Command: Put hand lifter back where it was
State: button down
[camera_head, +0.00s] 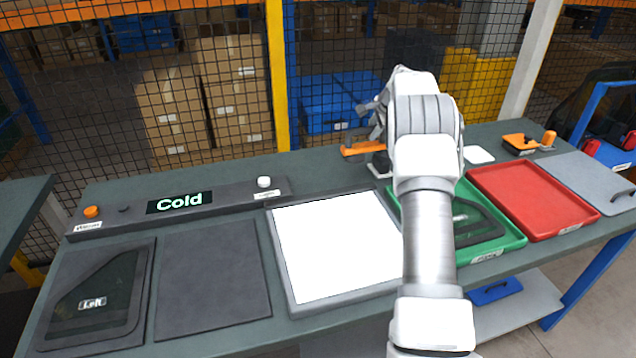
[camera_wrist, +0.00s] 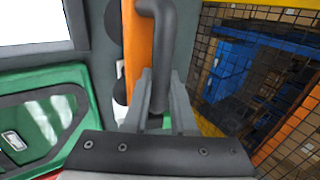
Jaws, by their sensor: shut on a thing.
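The hand lifter (camera_wrist: 131,65) has an orange bar, a dark bent handle and round black cups along one side. In the wrist view my gripper (camera_wrist: 158,88) is shut on its handle, one finger on each side. In the head view the orange bar of the lifter (camera_head: 360,149) shows at the back edge of the table, left of my arm. My gripper (camera_head: 374,118) is just above it, partly hidden by my wrist. A white pad (camera_head: 379,166) shows close below the lifter. I cannot tell whether the lifter touches the pad or table.
A green tray (camera_head: 513,240) holds a dark glass pane, partly behind my arm. A red tray (camera_head: 530,198) and grey panel (camera_head: 590,180) lie right. A white lit panel (camera_head: 335,245) lies left. An orange-and-black tool (camera_head: 528,143) stands back right. A mesh fence (camera_head: 330,60) rises behind the table.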

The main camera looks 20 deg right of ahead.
jog(key=shift+w+a+f, duration=0.1)
jog(key=shift+w+a, duration=0.2)
jog(key=shift+a, duration=0.15)
jog(key=shift+w+a+f, duration=0.75)
jog(key=shift+a+f, duration=0.95)
jog(key=shift+f, duration=0.05)
jog(key=shift+w+a+f, duration=0.7)
jog(key=shift+a+f, duration=1)
jog(key=shift+f, duration=0.1)
jog(key=shift+w+a+f, duration=0.75)
jog(key=shift+a+f, duration=0.95)
jog(key=shift+f, duration=0.05)
jog(key=shift+f, duration=0.1)
jog(key=shift+f, duration=0.15)
jog(key=c, duration=0.7)
grip_release()
jog(key=shift+c, duration=0.2)
